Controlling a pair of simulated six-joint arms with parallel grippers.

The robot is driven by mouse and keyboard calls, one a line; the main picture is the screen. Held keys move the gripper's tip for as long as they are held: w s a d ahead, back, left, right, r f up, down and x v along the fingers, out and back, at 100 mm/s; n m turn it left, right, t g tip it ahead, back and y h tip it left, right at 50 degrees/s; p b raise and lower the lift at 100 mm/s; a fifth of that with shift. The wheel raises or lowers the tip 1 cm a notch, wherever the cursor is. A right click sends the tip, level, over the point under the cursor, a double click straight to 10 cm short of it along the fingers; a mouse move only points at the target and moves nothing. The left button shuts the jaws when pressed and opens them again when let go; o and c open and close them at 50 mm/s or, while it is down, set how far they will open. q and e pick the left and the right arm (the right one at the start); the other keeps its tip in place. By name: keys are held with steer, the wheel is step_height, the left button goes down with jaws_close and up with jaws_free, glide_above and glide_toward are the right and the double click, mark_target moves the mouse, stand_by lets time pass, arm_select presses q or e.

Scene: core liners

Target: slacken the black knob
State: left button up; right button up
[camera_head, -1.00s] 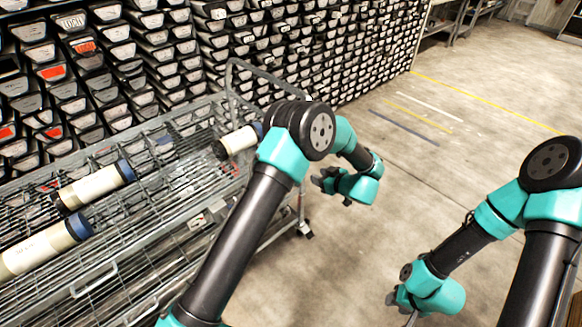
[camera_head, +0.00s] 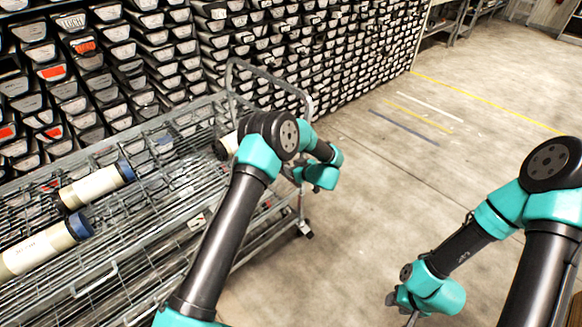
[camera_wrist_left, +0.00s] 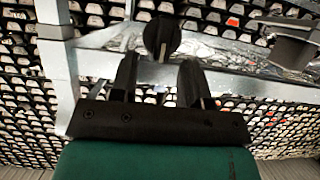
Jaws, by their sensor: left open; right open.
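The black knob (camera_wrist_left: 162,37) shows in the left wrist view, upper middle, with a pale line down its face. It lies just beyond the fingertips of my left gripper (camera_wrist_left: 160,72), above the gap between them in the picture. The left gripper is open, with nothing between its fingers. In the head view, my left arm's end is beside the right end of the wire cart, and its fingers and the knob are hidden. My right gripper (camera_head: 400,303) is low at the right, away from the cart; its fingers are small in the picture.
The grey wire cart (camera_head: 107,268) carries pale core liners with blue ends (camera_head: 97,186) (camera_head: 40,249). A rack (camera_head: 300,45) of many trays stands behind. In the left wrist view, metal cart bars (camera_wrist_left: 55,60) are close to the gripper. The floor (camera_head: 400,170) at the right is clear.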

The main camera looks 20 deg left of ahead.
arm_select(q)
steer(key=shift+w+a+f, duration=0.25)
steer(key=shift+w+a, duration=0.05)
steer(key=shift+a, duration=0.2)
jaws_close()
